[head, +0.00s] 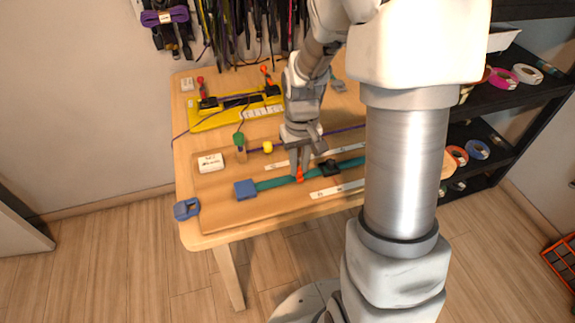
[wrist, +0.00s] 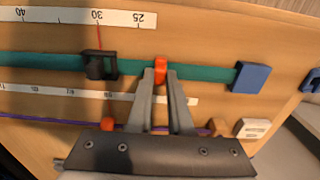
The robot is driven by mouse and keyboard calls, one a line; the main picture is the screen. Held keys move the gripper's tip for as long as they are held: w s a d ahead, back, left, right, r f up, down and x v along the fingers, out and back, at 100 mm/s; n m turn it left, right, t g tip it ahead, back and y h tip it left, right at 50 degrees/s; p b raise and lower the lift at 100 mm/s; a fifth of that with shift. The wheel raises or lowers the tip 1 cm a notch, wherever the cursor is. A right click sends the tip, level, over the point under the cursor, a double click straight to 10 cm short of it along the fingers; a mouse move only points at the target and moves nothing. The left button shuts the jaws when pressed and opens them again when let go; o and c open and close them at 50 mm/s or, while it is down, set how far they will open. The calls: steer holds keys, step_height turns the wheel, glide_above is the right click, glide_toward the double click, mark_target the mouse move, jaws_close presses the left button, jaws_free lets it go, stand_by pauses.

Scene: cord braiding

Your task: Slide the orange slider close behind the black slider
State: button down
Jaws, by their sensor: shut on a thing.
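The orange slider (wrist: 161,66) sits on a teal cord or strap (wrist: 205,74). My gripper (wrist: 161,78) is shut on the orange slider, with one finger at each side of it. The black slider (wrist: 100,65) is on the same strap, to the left of the orange one in the wrist view, with a short bare stretch of strap between them. In the head view the orange slider (head: 299,175) shows below my gripper (head: 299,168), and the black slider (head: 328,168) lies to its right. A blue end block (wrist: 250,77) holds one strap end.
White rulers (wrist: 85,17) lie along both sides of the strap. A red line (wrist: 99,36) crosses near the 30 mark by the black slider. A purple cord with a yellow bead (head: 268,147), a white labelled block (head: 210,163) and a yellow tool (head: 210,120) are further back on the table.

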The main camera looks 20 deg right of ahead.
mark_target(299, 170)
steer(key=c, duration=0.8)
jaws_free()
step_height(299, 170, up, 18)
steer(key=p, duration=0.5)
steer(key=shift+f, duration=0.25)
